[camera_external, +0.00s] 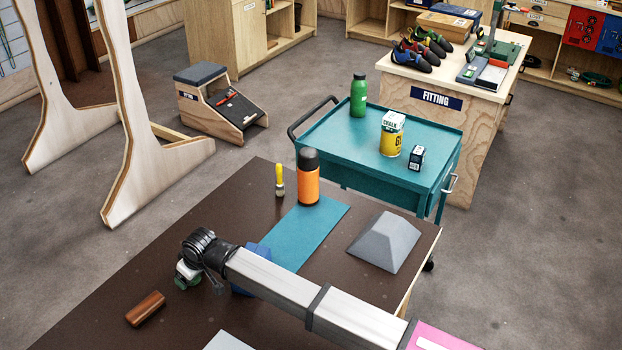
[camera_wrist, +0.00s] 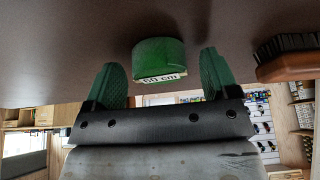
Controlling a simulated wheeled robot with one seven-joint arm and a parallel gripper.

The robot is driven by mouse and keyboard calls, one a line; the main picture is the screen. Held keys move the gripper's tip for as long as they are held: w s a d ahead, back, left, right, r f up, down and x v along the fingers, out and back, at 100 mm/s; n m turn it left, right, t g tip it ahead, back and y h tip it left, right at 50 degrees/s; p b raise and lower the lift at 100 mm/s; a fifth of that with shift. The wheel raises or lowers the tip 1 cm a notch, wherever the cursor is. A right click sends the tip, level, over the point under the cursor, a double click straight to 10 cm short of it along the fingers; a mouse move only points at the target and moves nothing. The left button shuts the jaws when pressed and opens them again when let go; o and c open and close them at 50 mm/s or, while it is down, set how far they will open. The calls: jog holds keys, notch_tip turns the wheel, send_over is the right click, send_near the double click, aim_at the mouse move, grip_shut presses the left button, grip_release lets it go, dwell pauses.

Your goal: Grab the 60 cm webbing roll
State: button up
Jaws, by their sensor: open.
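The webbing roll (camera_wrist: 160,55) is a green round roll with a white label reading "60 cm". It rests on the dark brown table (camera_wrist: 60,45) in the wrist view, which shows the scene upside down. My gripper (camera_wrist: 160,80) is open, with one green finger on each side of the roll and gaps on both sides. The fingers do not touch it. In the external view my gripper (camera_external: 186,278) is low over the table. I cannot clearly pick out the roll there, as the wrist covers that spot.
A brown wooden-backed brush (camera_external: 145,308) lies beside the gripper, also in the wrist view (camera_wrist: 290,68). A blue object (camera_external: 252,258) is partly hidden behind my arm. An orange bottle (camera_external: 308,178), yellow-handled brush (camera_external: 279,180) and grey wedge-sided block (camera_external: 384,240) stand farther back.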

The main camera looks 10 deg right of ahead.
jog(key=c, duration=1)
jog(key=shift+r, duration=0.1)
